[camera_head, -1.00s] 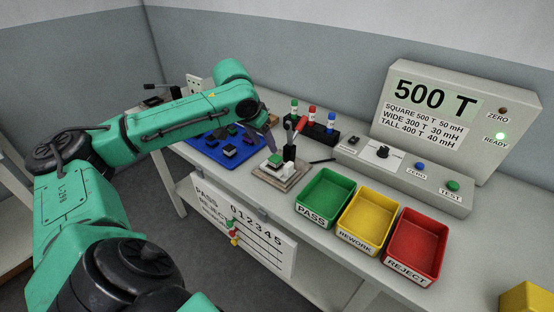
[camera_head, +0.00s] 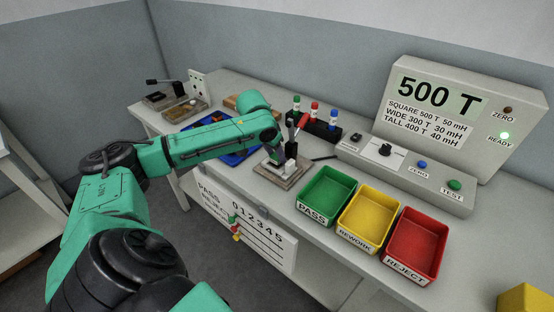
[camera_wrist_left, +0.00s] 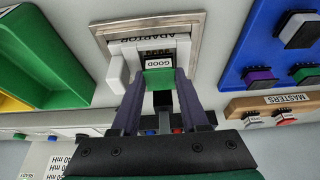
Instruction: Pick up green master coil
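The green master coil (camera_wrist_left: 160,78) sits in the white adaptor (camera_wrist_left: 123,70) in the left wrist view, beside a "GOOD" label. My left gripper (camera_wrist_left: 161,84) points down at it, one finger on each side. Whether the fingers press on the coil or leave a small gap cannot be told. In the head view, my left gripper (camera_head: 277,158) is over the adaptor base (camera_head: 292,182) and hides the coil. My right gripper is out of view.
A black upright with a red-handled lever (camera_head: 302,122) stands close behind the adaptor. The green PASS bin (camera_head: 326,192) is to its right. The blue tray (camera_head: 235,158) with coils is to its left, partly behind my arm. A wooden MASTERS rack (camera_wrist_left: 240,108) shows in the wrist view.

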